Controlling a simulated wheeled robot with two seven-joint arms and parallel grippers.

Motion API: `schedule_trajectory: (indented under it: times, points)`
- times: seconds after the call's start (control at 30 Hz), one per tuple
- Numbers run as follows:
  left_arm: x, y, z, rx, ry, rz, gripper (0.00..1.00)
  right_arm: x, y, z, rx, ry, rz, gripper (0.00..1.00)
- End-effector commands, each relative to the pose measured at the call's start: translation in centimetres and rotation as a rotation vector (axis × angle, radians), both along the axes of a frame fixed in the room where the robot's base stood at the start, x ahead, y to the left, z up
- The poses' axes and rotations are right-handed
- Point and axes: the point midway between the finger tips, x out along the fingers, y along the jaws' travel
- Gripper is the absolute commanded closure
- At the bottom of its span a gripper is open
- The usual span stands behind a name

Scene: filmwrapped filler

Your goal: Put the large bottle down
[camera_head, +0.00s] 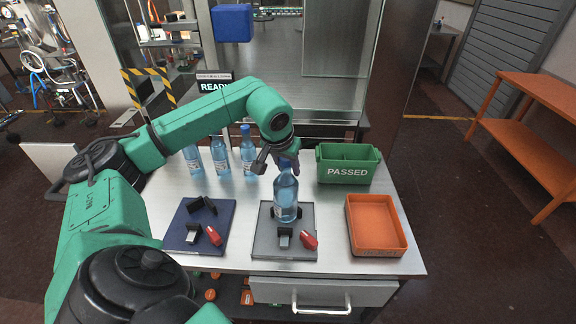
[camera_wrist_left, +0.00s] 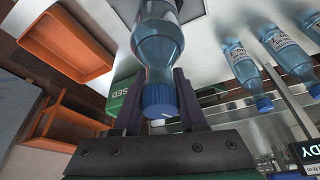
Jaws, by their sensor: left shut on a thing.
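A large clear-blue bottle (camera_head: 286,198) with a label and blue cap is upright over the grey fixture plate (camera_head: 268,248). It also shows in the left wrist view (camera_wrist_left: 157,45). My left gripper (camera_head: 287,163) is shut on its neck, just below the cap, from above and behind. Its two dark fingers sit on either side of the neck in the left wrist view. The bottle's base is at the plate's black holder; I cannot tell whether it touches. My right gripper is not in view.
Several similar bottles (camera_head: 220,157) stand at the table's back left. A blue fixture plate (camera_head: 181,238) is to the left. A green "PASSED" bin (camera_head: 347,171) and an orange tray (camera_head: 377,251) are to the right. A red clamp handle (camera_head: 309,240) is beside the bottle.

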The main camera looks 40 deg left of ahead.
Motion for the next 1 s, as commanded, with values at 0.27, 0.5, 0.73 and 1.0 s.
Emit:
schedule_trajectory:
  times: [0.27, 0.5, 0.73, 1.0]
  points:
    - [0.0, 0.0, -0.7, 0.000, -0.003, 0.001, 1.00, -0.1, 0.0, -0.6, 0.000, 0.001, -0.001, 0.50]
    - [0.0, 0.0, -0.7, 0.000, 0.000, 0.000, 0.30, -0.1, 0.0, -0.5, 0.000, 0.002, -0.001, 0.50]
    - [0.0, 0.0, -0.4, 0.000, -0.001, 0.000, 0.30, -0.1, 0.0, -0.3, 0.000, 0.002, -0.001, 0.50]
    - [-1.4, -0.4, 4.4, -0.001, -0.008, -0.001, 0.30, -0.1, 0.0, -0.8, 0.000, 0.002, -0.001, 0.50]
